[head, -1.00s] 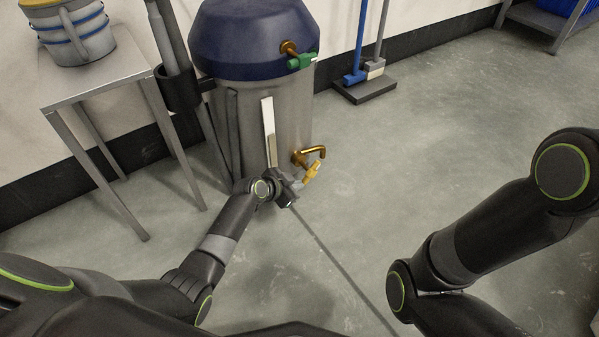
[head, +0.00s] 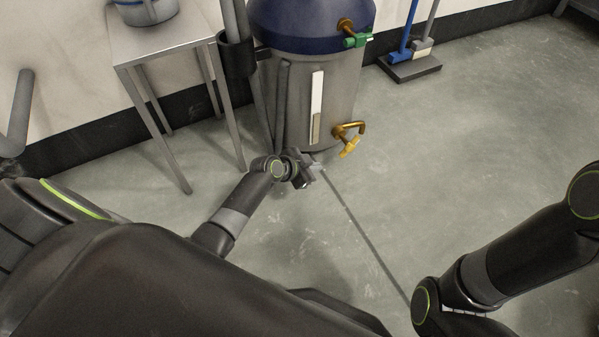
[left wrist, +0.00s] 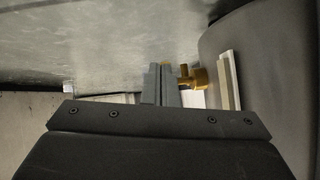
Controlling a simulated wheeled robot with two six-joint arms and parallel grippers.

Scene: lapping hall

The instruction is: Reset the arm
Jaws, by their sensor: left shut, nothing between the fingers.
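My left gripper (head: 316,169) is shut and empty. In the head view it shows over the floor, just below and left of a brass tap with a yellow handle (head: 349,146). The tap is low on a grey tank with a blue upper part (head: 335,100). In the left wrist view the shut fingers (left wrist: 161,84) show in the middle, with the brass tap (left wrist: 196,77) just to their right in the picture; I see no contact. My right arm (head: 490,262) is bent at the right of the head view; its gripper is out of view.
A metal side table (head: 125,52) with a pail (head: 147,10) stands left of the tank. A higher tap with a green handle (head: 356,41) sticks out from the tank. A broom and dustpan (head: 410,66) stand by the wall. The floor (head: 470,140) to the right is clear.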

